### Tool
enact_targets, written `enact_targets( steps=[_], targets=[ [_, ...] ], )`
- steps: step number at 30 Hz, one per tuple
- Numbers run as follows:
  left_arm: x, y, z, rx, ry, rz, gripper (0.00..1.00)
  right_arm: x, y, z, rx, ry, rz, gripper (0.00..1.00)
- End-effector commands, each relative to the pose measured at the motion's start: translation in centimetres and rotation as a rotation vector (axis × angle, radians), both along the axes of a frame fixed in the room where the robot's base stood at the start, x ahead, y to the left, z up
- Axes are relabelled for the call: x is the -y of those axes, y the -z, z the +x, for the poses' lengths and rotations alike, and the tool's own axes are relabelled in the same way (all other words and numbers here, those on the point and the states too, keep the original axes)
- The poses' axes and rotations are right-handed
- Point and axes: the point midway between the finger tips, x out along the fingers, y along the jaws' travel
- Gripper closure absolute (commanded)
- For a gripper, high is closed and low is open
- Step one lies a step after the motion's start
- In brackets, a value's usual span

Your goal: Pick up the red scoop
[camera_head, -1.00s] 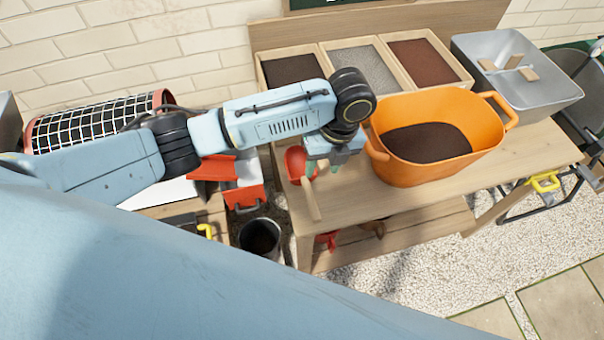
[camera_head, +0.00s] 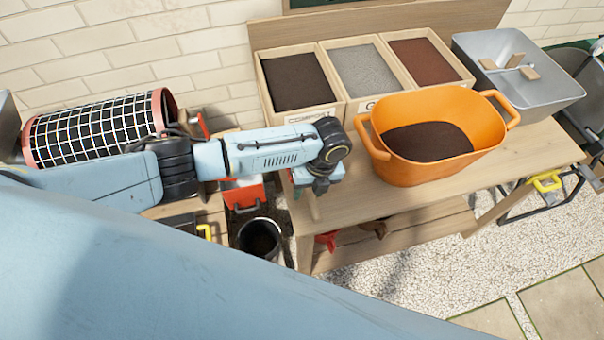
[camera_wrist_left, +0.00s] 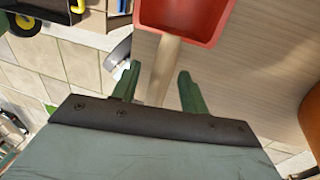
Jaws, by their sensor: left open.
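The red scoop (camera_wrist_left: 185,20) lies on the wooden workbench, its red pan at the top of the left wrist view. Its pale wooden handle (camera_wrist_left: 164,68) runs down between my two green fingers. In the head view the arm and gripper hide the red pan; part of the wooden handle (camera_head: 313,208) shows below them, near the bench's left edge. My left gripper (camera_head: 309,189) is open over the handle; it also shows in the left wrist view (camera_wrist_left: 158,71), one finger on each side. I cannot tell whether the fingers touch the handle. My right gripper is not in view.
An orange tub (camera_head: 403,173) with dark soil stands right of my gripper on the workbench (camera_head: 355,205). Behind are wooden bins of dark soil (camera_head: 297,80), grey gravel (camera_head: 366,70) and reddish material (camera_head: 423,60). A grey metal tub (camera_head: 545,95) is at the back right.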

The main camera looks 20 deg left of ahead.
Motion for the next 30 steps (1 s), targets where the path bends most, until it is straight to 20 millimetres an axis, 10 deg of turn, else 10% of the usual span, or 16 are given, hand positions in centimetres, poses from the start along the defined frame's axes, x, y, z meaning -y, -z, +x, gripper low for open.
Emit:
enact_targets(
  steps=[9, 20, 30],
  targets=[
    [-0.14, 0.82, -0.09, 0.000, 0.001, -0.001, 0.56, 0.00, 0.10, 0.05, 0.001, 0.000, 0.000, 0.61],
    [-0.14, 0.78, -0.08, 0.000, 0.000, 0.000, 1.00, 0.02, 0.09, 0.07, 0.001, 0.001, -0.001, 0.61],
    [-0.15, 0.64, -0.03, 0.001, 0.000, 0.000, 1.00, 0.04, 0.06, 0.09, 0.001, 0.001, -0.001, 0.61]
  ],
)
